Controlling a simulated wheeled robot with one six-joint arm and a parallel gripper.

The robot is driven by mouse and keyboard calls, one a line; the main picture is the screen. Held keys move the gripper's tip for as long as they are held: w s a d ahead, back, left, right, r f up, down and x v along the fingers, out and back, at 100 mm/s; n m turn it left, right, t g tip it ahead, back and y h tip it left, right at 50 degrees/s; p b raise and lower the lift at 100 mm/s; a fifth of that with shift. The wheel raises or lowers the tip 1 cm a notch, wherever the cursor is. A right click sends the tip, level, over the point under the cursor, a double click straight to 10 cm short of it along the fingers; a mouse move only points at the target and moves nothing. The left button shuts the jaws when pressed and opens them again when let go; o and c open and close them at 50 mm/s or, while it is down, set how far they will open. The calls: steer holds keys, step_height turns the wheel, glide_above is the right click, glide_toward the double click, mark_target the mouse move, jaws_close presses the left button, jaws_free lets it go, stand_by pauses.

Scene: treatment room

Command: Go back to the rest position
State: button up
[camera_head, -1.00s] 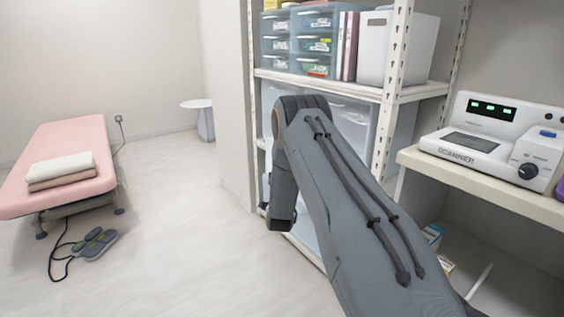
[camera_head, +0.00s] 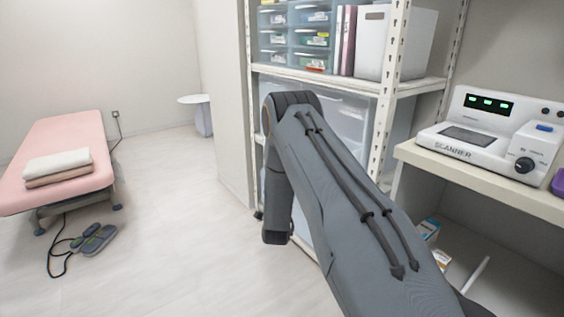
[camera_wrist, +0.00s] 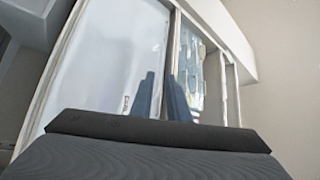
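My arm reaches up and forward in the head view, with its bent end hanging down in front of the shelf unit (camera_head: 418,88). The gripper fingers cannot be made out there. In the wrist view, my gripper (camera_wrist: 162,78) shows two dark blue fingers a small gap apart, with nothing between them. Beyond the fingers are pale panels and a shelf section with several small items, seen at a steep tilt.
A counter (camera_head: 480,184) with a white scanner (camera_head: 487,135) stands at the right, close to my arm. Small boxes lie below it. The floor between is clear.

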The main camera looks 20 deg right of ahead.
steer(key=shift+v, duration=0.85)
